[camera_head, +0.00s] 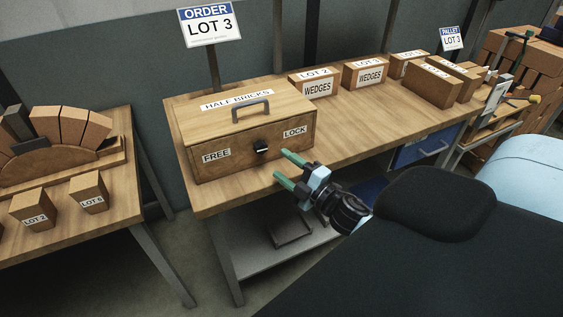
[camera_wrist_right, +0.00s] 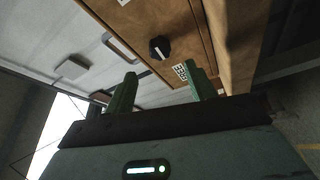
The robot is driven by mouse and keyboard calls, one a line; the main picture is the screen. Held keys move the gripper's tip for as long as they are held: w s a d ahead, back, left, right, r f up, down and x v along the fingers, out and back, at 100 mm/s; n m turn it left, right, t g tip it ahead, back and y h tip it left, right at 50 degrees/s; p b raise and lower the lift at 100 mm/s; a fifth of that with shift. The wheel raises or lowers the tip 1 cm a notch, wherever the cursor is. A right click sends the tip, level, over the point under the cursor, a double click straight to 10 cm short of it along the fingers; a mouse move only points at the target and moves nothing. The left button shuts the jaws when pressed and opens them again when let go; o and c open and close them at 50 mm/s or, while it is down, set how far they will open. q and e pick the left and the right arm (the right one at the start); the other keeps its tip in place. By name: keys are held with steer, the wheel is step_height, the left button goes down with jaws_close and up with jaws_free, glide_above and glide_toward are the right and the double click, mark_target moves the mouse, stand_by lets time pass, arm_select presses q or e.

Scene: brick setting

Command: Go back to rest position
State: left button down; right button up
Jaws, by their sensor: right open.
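My right gripper (camera_head: 285,168) is open and empty, its green fingers apart, in front of the wooden half bricks box (camera_head: 190,120). The box stands on the workbench and has a lid with a handle (camera_head: 251,108). Its front carries a black knob (camera_head: 261,147) between a FREE label and a LOCK label. In the right wrist view, the gripper fingers (camera_wrist_right: 158,92) point toward the knob (camera_wrist_right: 159,47), with nothing between them. I see no contact with the box. My left gripper is not in view.
The workbench (camera_head: 340,140) holds several wedge bricks (camera_head: 319,84) at the back. An ORDER LOT 3 sign (camera_head: 210,27) stands behind the box. Floor shows between the tables.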

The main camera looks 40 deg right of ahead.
stand_by(0.4)
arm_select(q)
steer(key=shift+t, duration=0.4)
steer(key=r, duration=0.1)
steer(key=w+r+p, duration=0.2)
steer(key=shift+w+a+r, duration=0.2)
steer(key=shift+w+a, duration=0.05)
arm_select(e)
steer(key=s+a+f+m+g, duration=0.3)
steer(key=s+f, duration=0.4)
steer(key=s, duration=0.3)
steer(key=s+a+f+m+g, duration=0.4)
steer(key=s+a+f+m, duration=0.2)
steer(key=s, duration=0.4)
steer(key=s+a+f+m+g, duration=0.3)
steer(key=s+a+f+m, duration=0.2)
steer(key=s+a+f, duration=0.2)
steer(key=s+f, duration=0.2)
steer(key=s, duration=0.1)
steer(key=shift+s+h, duration=0.2)
steer(key=shift+h, duration=0.1)
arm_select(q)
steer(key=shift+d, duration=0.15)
